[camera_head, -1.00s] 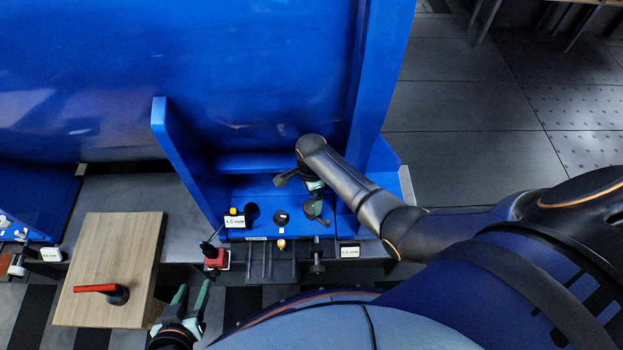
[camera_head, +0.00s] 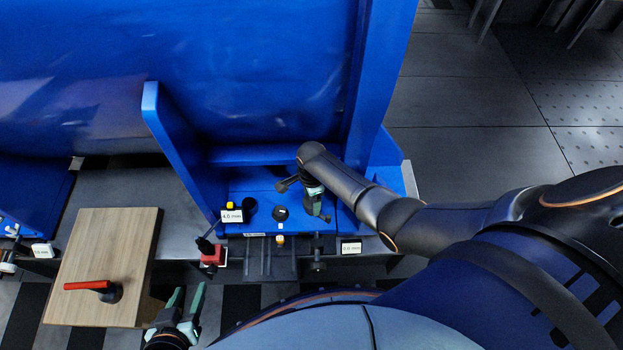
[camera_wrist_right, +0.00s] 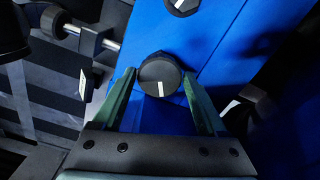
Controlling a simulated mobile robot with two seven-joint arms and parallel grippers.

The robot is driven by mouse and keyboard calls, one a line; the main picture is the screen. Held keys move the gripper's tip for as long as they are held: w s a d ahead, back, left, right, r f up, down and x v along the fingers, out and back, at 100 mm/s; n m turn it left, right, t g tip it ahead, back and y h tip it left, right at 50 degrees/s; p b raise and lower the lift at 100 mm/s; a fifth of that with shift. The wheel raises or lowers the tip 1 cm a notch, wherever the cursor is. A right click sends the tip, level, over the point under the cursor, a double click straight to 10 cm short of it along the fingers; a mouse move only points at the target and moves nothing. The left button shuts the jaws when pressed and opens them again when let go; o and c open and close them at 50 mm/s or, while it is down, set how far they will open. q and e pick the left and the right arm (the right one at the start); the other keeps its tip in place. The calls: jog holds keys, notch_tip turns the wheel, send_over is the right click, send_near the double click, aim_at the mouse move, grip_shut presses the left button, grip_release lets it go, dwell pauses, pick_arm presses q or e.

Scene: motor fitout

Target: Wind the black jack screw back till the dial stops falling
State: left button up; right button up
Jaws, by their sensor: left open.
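A round black knob with a white line (camera_wrist_right: 159,75) sits on the blue foot, between the two fingers of my right gripper (camera_wrist_right: 159,78) in the right wrist view. The fingertips are close to its sides; I cannot tell whether they touch. In the head view my right gripper (camera_head: 314,208) is over the blue foot's right part and hides that knob. What looks like the black jack screw (camera_head: 317,262) is just below it; its rod and block (camera_wrist_right: 97,40) show in the wrist view. A white readout (camera_head: 231,216) seems to say 4.0 mm. My left gripper (camera_head: 180,308) is open and empty.
A second readout (camera_head: 351,247) seems to say 0.0 mm. Black bolt heads (camera_head: 281,213) sit on the foot. A red block (camera_head: 213,257) with a black handle is at its left. A wooden board with a red-handled lever (camera_head: 92,285) is near my left gripper.

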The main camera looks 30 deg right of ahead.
jog(key=c, duration=1)
jog(key=shift+o, duration=0.2)
jog(key=shift+n, duration=0.4)
jog(key=shift+n+p, duration=0.55)
jog(key=shift+n, duration=0.55)
jog(key=n+p, duration=0.1)
jog(key=n, duration=0.2)
jog(key=shift+s+n, duration=0.1)
jog(key=shift+n, duration=0.2)
jog(key=n, duration=0.9)
jog(key=shift+p, duration=0.4)
